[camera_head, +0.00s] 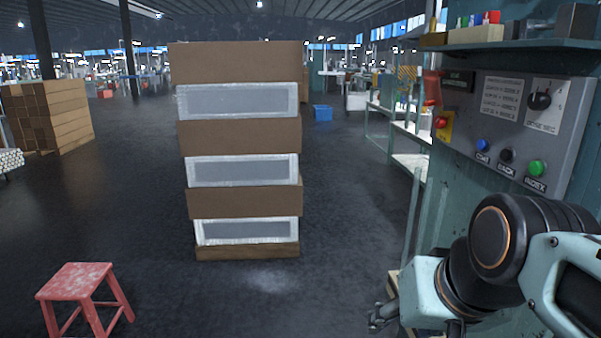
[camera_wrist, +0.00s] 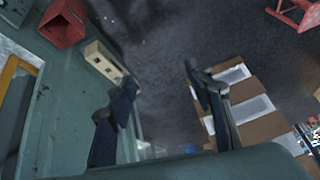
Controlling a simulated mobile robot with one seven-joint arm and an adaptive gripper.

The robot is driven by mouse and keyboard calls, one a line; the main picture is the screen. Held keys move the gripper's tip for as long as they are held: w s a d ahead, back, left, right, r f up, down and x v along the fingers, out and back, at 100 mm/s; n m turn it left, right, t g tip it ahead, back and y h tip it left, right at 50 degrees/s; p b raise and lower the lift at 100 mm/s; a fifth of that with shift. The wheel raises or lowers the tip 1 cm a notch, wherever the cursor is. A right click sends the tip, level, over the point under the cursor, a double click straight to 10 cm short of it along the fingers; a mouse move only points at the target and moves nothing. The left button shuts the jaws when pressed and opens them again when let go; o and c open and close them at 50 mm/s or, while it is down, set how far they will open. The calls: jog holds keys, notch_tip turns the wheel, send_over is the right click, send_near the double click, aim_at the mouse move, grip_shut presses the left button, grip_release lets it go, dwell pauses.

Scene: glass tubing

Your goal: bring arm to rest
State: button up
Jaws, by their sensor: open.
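My arm is at the lower right of the head view, beside the teal machine (camera_head: 414,215). My gripper (camera_head: 380,318) hangs low at the picture's bottom edge, partly cut off. In the wrist view, my gripper (camera_wrist: 160,80) has its two dark fingers spread apart. Nothing is between them. The dark floor and the teal machine side lie beyond the fingers.
The control panel (camera_head: 525,120) with knobs and buttons is above my arm. A tall stack of brown boxes (camera_head: 240,135) stands mid-floor. A red stool (camera_head: 80,285) is at the lower left. Shelves (camera_head: 410,160) stand behind the machine. Dark floor around the stack is clear.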

notch_tip(320, 180, up, 12)
jog(key=s+a+n+p, duration=0.1)
jog(key=s+p, duration=0.1)
jog(key=p, duration=1.3)
jog(key=shift+s+a+f+g+h, duration=0.2)
jog(key=shift+a+g+h, duration=0.1)
jog(key=shift+h, duration=0.1)
